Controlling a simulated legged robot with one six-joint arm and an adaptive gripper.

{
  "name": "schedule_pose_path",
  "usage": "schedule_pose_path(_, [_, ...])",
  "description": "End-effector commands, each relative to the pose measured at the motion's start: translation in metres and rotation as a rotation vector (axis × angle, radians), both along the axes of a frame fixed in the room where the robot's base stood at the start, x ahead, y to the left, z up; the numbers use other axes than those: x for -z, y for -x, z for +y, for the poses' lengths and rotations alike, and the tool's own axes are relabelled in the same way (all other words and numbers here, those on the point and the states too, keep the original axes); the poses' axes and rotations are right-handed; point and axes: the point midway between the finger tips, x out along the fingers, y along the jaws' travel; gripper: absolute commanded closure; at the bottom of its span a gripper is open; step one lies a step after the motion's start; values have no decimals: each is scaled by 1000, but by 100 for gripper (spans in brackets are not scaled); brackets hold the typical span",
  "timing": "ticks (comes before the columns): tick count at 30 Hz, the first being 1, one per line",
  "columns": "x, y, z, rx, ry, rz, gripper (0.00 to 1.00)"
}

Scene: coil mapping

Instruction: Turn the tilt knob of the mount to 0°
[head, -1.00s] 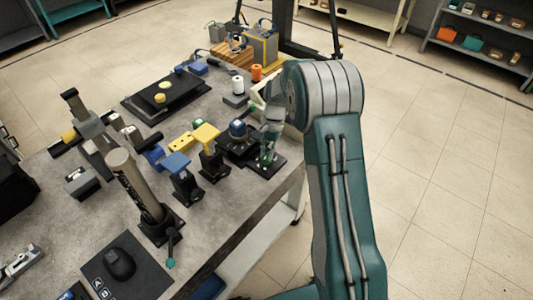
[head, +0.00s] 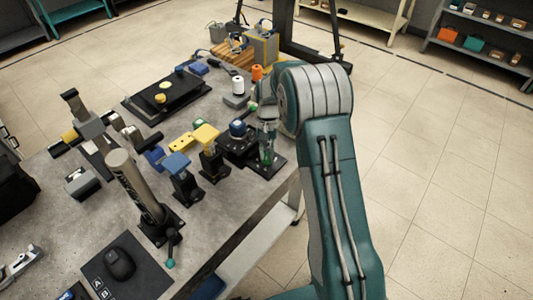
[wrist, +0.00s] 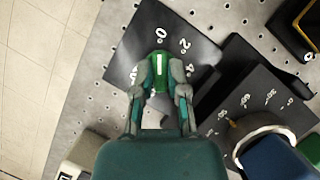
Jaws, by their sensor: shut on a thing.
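The tilt knob (wrist: 158,72) is green with a white line on top. It sits on a black plate of the mount (wrist: 135,45) marked 0°, 2° and 4°. In the wrist view the white line points up, close to the 0° mark (wrist: 162,32). My gripper (wrist: 160,82) is shut on the knob, one finger on each side. In the head view my gripper (head: 267,150) points down at the mount's black base (head: 272,168) near the table's right edge; the knob is partly hidden by the fingers there.
A second dial with a blue knob (wrist: 270,155) and larger degree marks stands close by at the lower right of the wrist view. In the head view, yellow (head: 206,135) and blue (head: 174,163) blocks on posts stand to the left. A white spool (head: 238,86) stands behind.

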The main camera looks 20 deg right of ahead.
Motion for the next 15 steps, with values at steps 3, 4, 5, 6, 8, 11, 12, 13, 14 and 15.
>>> schedule_pose_path(3, [-1, -4, 0, 0, 0, -15, 100])
schedule_pose_path(4, [-2, -4, 0, 0, 0, -15, 100])
schedule_pose_path(5, [-2, -4, 0, 0, 0, -15, 77])
schedule_pose_path(6, [-2, -4, 0, 0, 0, -16, 59])
schedule_pose_path(8, [-1, -3, 0, 1, 0, -14, 47])
schedule_pose_path(11, [-1, -2, 0, 0, 0, -10, 47])
schedule_pose_path(12, [-1, -2, 0, 0, 0, -10, 47])
schedule_pose_path(13, [-1, -2, 0, 0, -1, -9, 47])
schedule_pose_path(14, [-1, -1, 0, 0, -1, -9, 47])
schedule_pose_path(15, [-1, -1, 0, 1, 0, -8, 47])
